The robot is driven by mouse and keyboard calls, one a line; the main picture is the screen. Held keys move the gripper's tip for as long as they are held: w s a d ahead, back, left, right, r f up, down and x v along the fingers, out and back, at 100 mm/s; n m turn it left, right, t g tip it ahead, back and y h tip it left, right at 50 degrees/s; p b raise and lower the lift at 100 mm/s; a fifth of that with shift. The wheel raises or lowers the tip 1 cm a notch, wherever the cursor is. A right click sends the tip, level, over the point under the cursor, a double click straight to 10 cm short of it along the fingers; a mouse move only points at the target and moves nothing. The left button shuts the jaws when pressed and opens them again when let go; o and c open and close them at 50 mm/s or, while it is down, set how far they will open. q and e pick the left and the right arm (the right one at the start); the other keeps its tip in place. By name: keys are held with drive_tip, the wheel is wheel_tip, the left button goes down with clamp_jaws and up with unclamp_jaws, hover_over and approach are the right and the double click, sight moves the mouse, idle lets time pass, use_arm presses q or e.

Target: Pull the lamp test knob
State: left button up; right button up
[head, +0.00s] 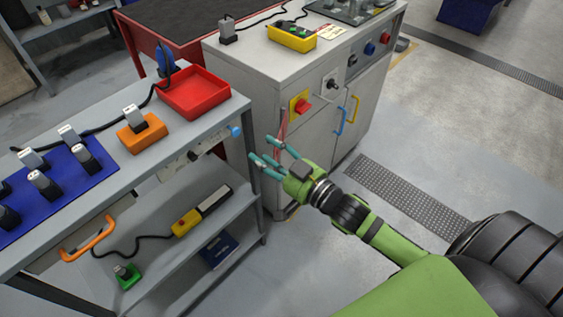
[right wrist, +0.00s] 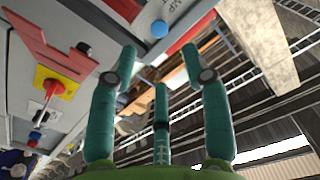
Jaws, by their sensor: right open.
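The round blue knob (head: 235,132) sticks out from the front edge of the grey workbench, near its right corner. It also shows in the right wrist view as a blue ball (right wrist: 159,29), beside a panel with the partly visible letters "MP". My right gripper (head: 263,153) has teal fingers spread open and empty, just right of the knob and apart from it. In the right wrist view the knob lies beyond the gap between the fingertips (right wrist: 159,56). My left gripper is not in view.
The bench carries a red tray (head: 222,93), an orange block (head: 137,138) and a blue mat with several grey and black pieces. A grey cabinet (head: 250,65) stands close behind the gripper, with a red switch on a yellow plate (head: 299,103). Open floor lies to the right.

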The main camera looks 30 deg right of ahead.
drive_tip(key=shift+v, duration=2.2)
drive_tip(key=s+d+f+m+g+h+p, duration=0.1)
drive_tip(key=s+d+f+g+h+p, duration=0.2)
drive_tip(key=f, duration=1.2)
drive_tip(key=s+d+f+g+h, duration=0.3)
drive_tip(key=s+d+f+g, duration=0.1)
drive_tip(key=f, duration=1)
drive_tip(key=s+a+f+n+g+p, duration=0.1)
drive_tip(key=s+a+f+g, duration=0.1)
drive_tip(key=s+f, duration=0.3)
drive_tip(key=s+a+f+g+p, duration=0.1)
drive_tip(key=s+f+g, duration=0.3)
drive_tip(key=s, duration=0.9)
drive_tip(key=s+a+f+n+g+p, duration=0.1)
drive_tip(key=s+a+f+g, duration=0.1)
drive_tip(key=s+f, duration=0.6)
drive_tip(key=shift+s+a+n+g, duration=0.3)
drive_tip(key=shift+s+g, duration=0.2)
drive_tip(key=shift+s, duration=0.65)
